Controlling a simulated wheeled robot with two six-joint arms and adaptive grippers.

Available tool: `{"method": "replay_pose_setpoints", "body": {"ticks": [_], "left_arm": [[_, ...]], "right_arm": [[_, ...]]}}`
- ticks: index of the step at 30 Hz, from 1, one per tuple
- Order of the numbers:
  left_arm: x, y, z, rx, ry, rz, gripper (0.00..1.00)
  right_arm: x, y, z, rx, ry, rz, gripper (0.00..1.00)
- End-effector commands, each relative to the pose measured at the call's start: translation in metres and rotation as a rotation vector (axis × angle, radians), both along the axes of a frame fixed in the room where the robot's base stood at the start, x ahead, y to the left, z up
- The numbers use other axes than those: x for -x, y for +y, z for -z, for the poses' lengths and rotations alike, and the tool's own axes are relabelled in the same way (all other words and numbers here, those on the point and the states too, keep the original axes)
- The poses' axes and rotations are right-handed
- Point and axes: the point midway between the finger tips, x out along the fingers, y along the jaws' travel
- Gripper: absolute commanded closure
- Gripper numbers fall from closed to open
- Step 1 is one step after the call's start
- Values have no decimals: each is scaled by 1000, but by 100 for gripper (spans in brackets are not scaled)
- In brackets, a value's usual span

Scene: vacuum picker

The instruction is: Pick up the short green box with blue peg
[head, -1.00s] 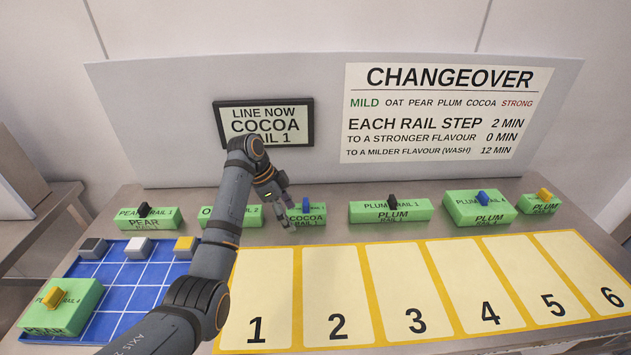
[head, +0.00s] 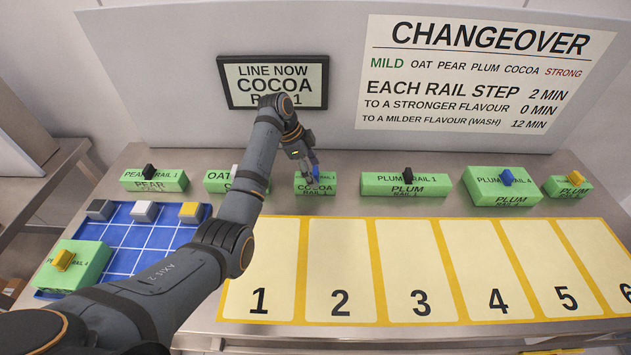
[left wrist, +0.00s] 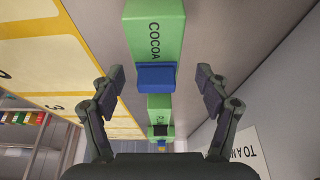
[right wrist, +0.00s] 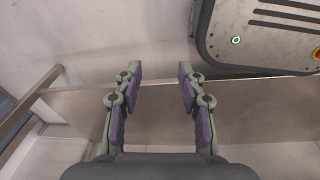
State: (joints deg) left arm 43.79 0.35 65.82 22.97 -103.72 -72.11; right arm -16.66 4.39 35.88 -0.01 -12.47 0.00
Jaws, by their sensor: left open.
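The short green box (head: 325,187) marked COCOA stands in the back row, with a blue peg (head: 316,171) on top. In the left wrist view the box (left wrist: 155,25) is at the top middle and its blue peg (left wrist: 156,78) lies between the spread fingers. My left gripper (head: 310,167) is open at the peg, a visible gap on each side; its fingers partly hide the box in the head view. My right gripper (right wrist: 159,72) is open and empty, away from the boxes.
A larger green PLUM box (head: 483,193) also has a blue peg. Green boxes with black pegs (head: 407,174) and a white peg (head: 235,169) stand in the row. A blue gridded tray (head: 120,262) is at left. The numbered yellow mat (head: 340,224) in front is empty.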

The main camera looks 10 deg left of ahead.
Motion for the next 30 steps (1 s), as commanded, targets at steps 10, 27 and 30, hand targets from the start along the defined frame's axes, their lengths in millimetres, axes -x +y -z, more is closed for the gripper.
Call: {"method": "replay_pose_setpoints", "body": {"ticks": [10, 27, 30], "left_arm": [[-1, -22, 41, 0, 3, 1, 25], [-1, -22, 42, -1, 2, 0, 75], [-1, -22, 42, 0, 2, 0, 86]], "right_arm": [[13, -1, -13, 2, 21, 1, 60], [12, -3, -13, 4, 19, 0, 60], [12, -3, -13, 4, 18, 0, 60]]}}
